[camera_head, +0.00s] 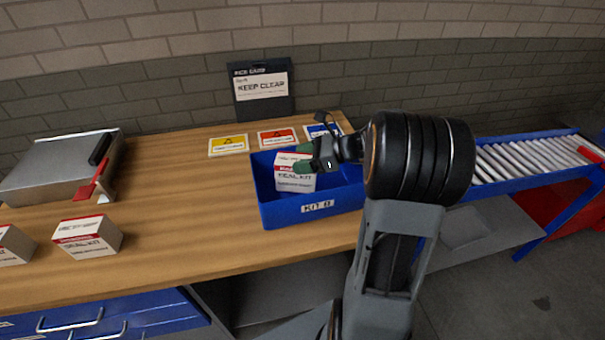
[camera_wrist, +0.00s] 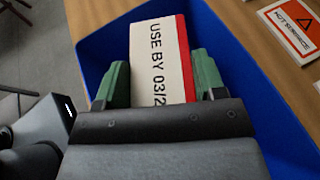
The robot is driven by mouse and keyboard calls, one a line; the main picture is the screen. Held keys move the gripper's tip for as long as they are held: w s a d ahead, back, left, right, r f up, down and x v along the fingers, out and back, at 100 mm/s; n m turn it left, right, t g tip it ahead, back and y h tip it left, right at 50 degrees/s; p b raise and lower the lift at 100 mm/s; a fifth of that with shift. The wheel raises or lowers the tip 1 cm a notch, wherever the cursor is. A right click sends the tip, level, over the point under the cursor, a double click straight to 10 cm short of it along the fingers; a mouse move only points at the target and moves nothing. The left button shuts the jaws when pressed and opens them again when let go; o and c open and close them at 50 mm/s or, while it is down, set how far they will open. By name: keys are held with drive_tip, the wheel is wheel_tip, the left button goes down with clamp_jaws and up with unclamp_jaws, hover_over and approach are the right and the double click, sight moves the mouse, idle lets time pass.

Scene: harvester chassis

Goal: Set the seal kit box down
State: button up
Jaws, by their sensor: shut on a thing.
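A white seal kit box with a red band (camera_head: 294,181) is in my gripper (camera_head: 303,163), whose green fingers are shut on it. The box is inside the walls of the blue bin marked KIT B (camera_head: 318,208); I cannot tell whether it touches the bin floor. In the wrist view the box (camera_wrist: 158,62), with USE BY print, sits between the two green fingers of my gripper (camera_wrist: 160,82). The blue bin (camera_wrist: 225,75) surrounds it there. The box's lower part is hidden.
Another seal kit box (camera_head: 88,237) and a partly seen box (camera_head: 14,245) stand at the left of the wooden bench (camera_head: 170,220). Coloured cards (camera_head: 277,137) lie behind the bin. A roller conveyor (camera_head: 530,160) is at right.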

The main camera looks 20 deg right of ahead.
drive_tip(key=shift+f, duration=2.2)
drive_tip(key=shift+f, duration=0.1)
drive_tip(key=o, duration=1.3)
drive_tip(key=v, duration=1.2)
drive_tip(key=shift+a, duration=0.1)
